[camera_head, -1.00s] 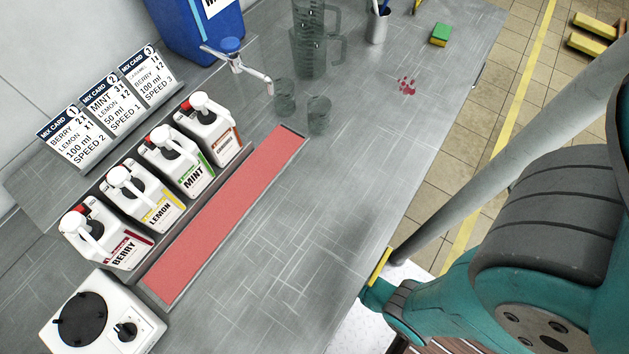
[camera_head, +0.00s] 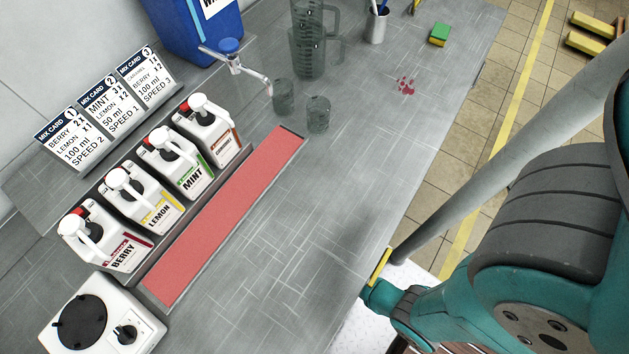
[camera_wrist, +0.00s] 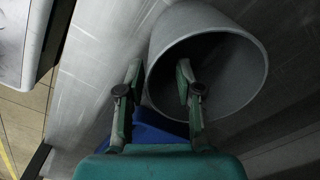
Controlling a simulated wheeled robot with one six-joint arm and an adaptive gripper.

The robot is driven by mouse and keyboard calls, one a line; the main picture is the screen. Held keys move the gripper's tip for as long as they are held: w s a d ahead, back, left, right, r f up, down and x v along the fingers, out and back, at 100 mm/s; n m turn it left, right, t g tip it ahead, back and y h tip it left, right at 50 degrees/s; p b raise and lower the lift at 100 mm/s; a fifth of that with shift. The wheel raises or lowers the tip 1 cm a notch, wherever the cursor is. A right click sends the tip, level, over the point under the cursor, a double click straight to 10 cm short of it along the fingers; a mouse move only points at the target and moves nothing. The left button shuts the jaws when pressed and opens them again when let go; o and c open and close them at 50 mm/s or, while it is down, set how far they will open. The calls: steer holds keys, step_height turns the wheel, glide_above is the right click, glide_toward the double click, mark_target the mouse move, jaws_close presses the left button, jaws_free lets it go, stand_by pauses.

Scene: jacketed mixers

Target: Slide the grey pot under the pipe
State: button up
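The grey pot (camera_wrist: 250,65) shows in the wrist view as a wide, open, hollow cylinder with its mouth toward the camera. My gripper (camera_wrist: 160,72) is open there, its two fingers on either side of the pot's near-left wall. The left finger is outside the pot and the right finger is over its mouth or inside. I cannot tell whether either finger touches the wall. I do not see the pot in the head view. A pale pipe (camera_head: 250,73) with a blue knob, probably the task's pipe, sticks out near the blue container (camera_head: 195,25) in the head view.
Two small clear cups (camera_head: 283,95) (camera_head: 318,114) stand near the pipe's end, with clear jugs (camera_head: 309,45) behind. Several bottles (camera_head: 190,165) line a red strip (camera_head: 225,215). A white device (camera_head: 100,315) is at front left.

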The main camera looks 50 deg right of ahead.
steer(key=shift+s+r, duration=0.25)
steer(key=shift+r, duration=1.1)
steer(key=shift+s+r, duration=0.2)
steer(key=shift+r, duration=1.1)
